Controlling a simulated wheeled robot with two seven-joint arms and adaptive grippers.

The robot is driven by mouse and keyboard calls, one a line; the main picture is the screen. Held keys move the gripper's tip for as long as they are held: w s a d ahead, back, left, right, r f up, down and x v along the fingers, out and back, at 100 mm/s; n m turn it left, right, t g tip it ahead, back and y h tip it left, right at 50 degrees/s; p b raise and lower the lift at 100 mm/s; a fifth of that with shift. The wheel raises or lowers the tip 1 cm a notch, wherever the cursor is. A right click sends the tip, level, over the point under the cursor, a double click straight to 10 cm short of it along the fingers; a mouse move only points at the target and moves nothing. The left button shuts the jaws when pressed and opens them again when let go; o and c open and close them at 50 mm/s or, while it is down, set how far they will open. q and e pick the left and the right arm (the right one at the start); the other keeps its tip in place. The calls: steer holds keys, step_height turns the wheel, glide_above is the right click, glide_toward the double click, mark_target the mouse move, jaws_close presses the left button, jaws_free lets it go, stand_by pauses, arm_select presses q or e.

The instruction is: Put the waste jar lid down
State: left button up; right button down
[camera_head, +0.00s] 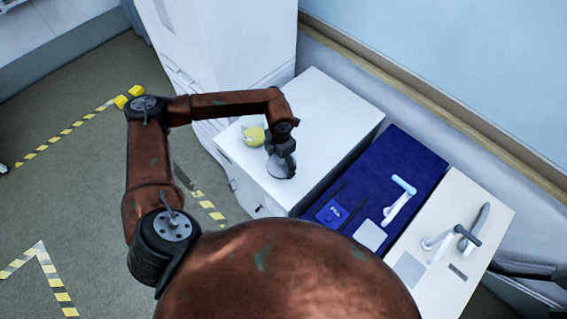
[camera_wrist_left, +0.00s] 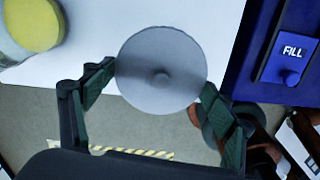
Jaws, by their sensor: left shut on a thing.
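The waste jar lid (camera_head: 281,168) is a grey round disc, and in the left wrist view (camera_wrist_left: 161,72) it shows a small knob at its centre. My left gripper (camera_head: 282,152) is shut on it; in the left wrist view its two fingers (camera_wrist_left: 160,86) stand at either side of the disc. The lid is over the white cabinet top (camera_head: 328,100), near its front edge; I cannot tell whether it touches the surface. A jar with a yellow top (camera_head: 253,136) stands left of the lid and shows in the left wrist view (camera_wrist_left: 33,24). My right gripper is not in view.
Right of the white top is a blue station (camera_head: 412,162) with a FILL panel (camera_wrist_left: 291,50) and a white lever (camera_head: 399,200). Beyond it is a cream station (camera_head: 484,208) with handles. The white top behind the lid is clear. A tall white unit (camera_head: 245,45) stands behind left.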

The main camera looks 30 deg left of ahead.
mark_target(283, 161)
arm_select(q)
steer(key=w+f, duration=0.3)
steer(key=f, duration=0.1)
steer(key=shift+w+a, duration=0.1)
steer(key=shift+a, duration=0.15)
step_height(283, 161, down, 3)
steer(key=shift+p, duration=0.75)
steer(key=shift+w+f, duration=0.1)
steer(key=shift+f, duration=0.2)
steer(key=o, duration=0.8)
steer(key=shift+o, duration=0.6)
